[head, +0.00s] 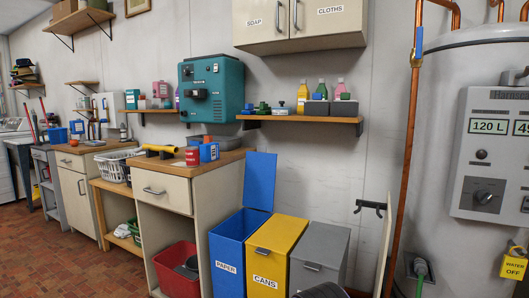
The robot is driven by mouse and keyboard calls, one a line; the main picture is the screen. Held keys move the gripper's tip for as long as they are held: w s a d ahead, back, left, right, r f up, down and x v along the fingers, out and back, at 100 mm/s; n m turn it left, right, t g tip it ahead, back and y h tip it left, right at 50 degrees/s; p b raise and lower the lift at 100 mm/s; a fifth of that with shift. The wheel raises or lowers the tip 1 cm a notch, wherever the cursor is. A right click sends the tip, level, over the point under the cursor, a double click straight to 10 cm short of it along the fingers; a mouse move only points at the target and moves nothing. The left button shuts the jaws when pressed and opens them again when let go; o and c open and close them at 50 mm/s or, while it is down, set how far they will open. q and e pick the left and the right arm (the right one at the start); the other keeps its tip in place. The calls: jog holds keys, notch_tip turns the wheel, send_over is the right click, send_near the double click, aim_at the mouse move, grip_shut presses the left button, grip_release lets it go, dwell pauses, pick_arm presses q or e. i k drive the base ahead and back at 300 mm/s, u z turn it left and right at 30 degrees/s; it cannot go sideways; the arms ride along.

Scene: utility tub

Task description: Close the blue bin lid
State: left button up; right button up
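The blue bin (226,255), labelled PAPER, stands on the floor at the lower middle of the head view. Its lid (260,181) is open and stands roughly upright above the rear of the bin.
The yellow CANS bin (268,275) and a grey bin (320,258) stand to the right, both with lids shut. A cream cabinet (163,191) and a red tub (177,269) are at the left. A shelf (303,119) is fixed above. Brick-coloured floor is open at the lower left.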

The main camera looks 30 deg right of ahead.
aim_at(260, 165)
jog(key=z, duration=0.85)
jog(key=i, duration=0.25)
jog(key=u, duration=0.05)
